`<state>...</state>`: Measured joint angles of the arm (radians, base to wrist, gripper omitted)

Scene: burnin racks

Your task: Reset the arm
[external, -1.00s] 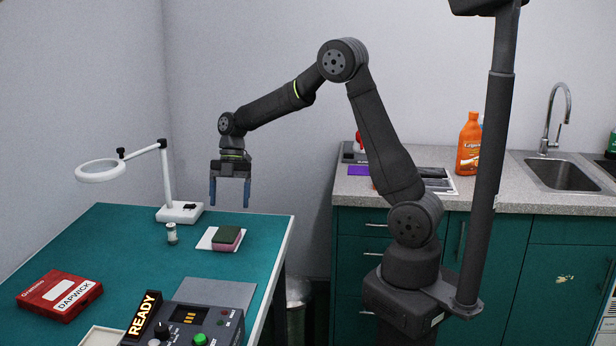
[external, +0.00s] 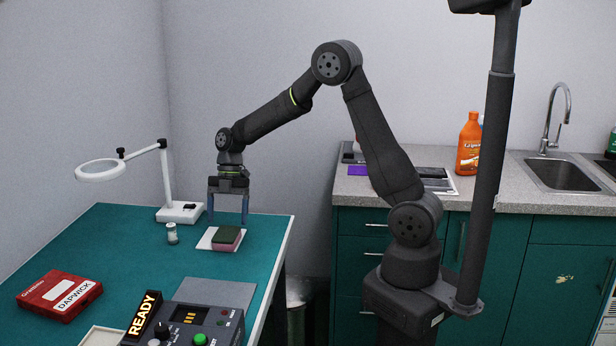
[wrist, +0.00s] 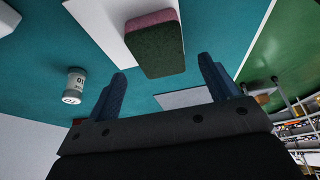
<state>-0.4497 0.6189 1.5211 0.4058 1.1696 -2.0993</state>
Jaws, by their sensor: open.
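My gripper (external: 228,217) is open and points down above the back right of the teal table, with nothing between its fingers. In the external view its fingertips are just behind and above a green and pink sponge (external: 227,237). The sponge lies on a white square (external: 206,242). In the wrist view the sponge (wrist: 155,45) lies ahead of and between the fingers of my gripper (wrist: 165,82), apart from them.
A small white vial (external: 172,234) and a magnifier lamp (external: 180,212) stand left of the gripper. A red box (external: 60,294) lies at the left. A control box with a READY sign (external: 144,313) is at the front. An orange bottle (external: 468,143) stands on the counter.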

